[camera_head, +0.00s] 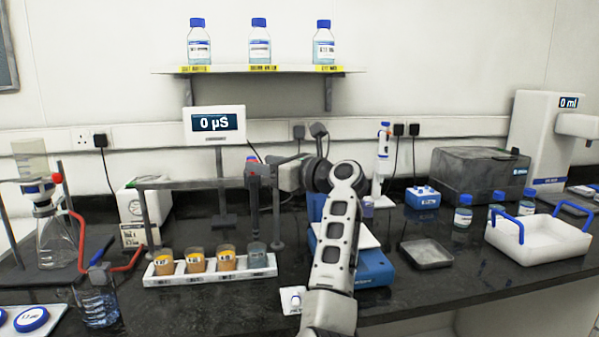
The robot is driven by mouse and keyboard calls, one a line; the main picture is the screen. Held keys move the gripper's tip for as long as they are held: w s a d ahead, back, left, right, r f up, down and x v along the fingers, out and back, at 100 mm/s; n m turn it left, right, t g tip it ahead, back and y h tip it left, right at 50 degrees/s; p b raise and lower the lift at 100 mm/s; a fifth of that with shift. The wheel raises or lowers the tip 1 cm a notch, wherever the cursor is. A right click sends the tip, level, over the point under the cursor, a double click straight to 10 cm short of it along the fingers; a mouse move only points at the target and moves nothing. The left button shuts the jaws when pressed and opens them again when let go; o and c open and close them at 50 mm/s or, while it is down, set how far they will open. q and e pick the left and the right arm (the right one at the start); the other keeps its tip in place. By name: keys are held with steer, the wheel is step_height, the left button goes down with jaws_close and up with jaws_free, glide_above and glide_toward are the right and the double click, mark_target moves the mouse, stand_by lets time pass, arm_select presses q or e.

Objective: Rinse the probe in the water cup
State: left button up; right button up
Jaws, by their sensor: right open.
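The dark probe (252,205) hangs upright from a grey rail (190,183), with a red and blue part at its top. It is directly above the clear grey cup (257,262), at the right end of a white rack (210,276). I cannot tell whether its tip is inside the cup. Three amber, labelled cups (195,263) fill the rest of the rack. The meter (214,125) reads 0 µS. My right gripper (280,175) is open just right of the probe's top, partly hidden by my wrist. My left gripper is out of view.
A blue-based device (372,268) stands behind my right forearm. A flask (57,240) on a stand and a blue-tinted beaker (97,304) are at left. A white tray with blue handles (540,240) is at right. Bottles (260,45) stand on the shelf.

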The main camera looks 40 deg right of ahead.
steer(key=b+v, duration=0.1)
steer(key=v, duration=1.3)
steer(key=shift+b, duration=0.35)
steer(key=s+a+f+n+g+h, duration=0.15)
steer(key=a+f+n+g, duration=0.3)
steer(key=f+n, duration=0.5)
steer(key=s+a+f+n+g+h, duration=0.15)
steer(key=a+f+n+g, duration=0.35)
steer(key=f, duration=0.8)
steer(key=s+a+f+n+g, duration=0.2)
steer(key=s+a+f+n, duration=0.55)
steer(key=s+n, duration=0.25)
steer(key=s+a+f+n+g, duration=0.3)
steer(key=s+a+f+n, duration=0.45)
steer(key=s+n, duration=0.35)
steer(key=w+a+f+t+y, duration=0.2)
steer(key=w+a+f+t, duration=0.3)
steer(key=w+f+t, duration=0.1)
steer(key=shift+w+a+f+n+t, duration=0.2)
steer(key=shift+w+n+t, duration=0.2)
steer(key=shift+t, duration=0.25)
